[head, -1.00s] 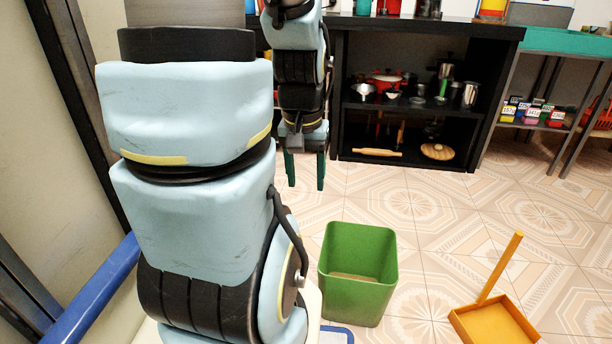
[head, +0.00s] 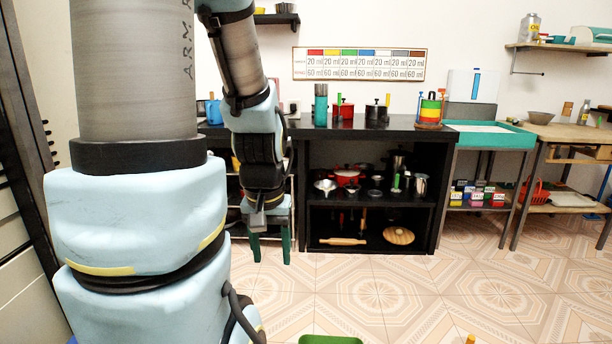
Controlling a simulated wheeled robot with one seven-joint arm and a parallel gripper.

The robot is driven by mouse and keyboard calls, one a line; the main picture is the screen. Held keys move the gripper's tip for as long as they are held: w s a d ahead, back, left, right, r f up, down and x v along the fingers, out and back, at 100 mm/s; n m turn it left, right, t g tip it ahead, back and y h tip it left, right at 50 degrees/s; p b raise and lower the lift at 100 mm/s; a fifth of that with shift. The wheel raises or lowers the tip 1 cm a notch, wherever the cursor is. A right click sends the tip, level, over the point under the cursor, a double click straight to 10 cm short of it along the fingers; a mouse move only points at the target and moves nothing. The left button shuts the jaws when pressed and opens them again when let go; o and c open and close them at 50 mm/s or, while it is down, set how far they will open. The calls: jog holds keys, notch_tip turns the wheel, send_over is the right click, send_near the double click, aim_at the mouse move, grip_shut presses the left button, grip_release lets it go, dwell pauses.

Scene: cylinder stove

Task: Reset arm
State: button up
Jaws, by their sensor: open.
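My gripper (head: 271,250) hangs from my arm left of the middle of the head view, with its green fingers pointing down. The fingers are apart, and nothing shows between them. It appears in front of the left end of the black shelf unit, above the tiled floor. My light blue and black arm fills the left side of the view.
A black shelf unit (head: 302,212) holds pots and kitchenware. A teal-topped table (head: 492,138) and a wooden table (head: 570,131) stand to its right. The rim of a green bin (head: 330,340) shows at the bottom edge.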

notch_tip(320, 180, up, 18)
jog(key=p, duration=1.5)
jog(key=shift+f, duration=0.25)
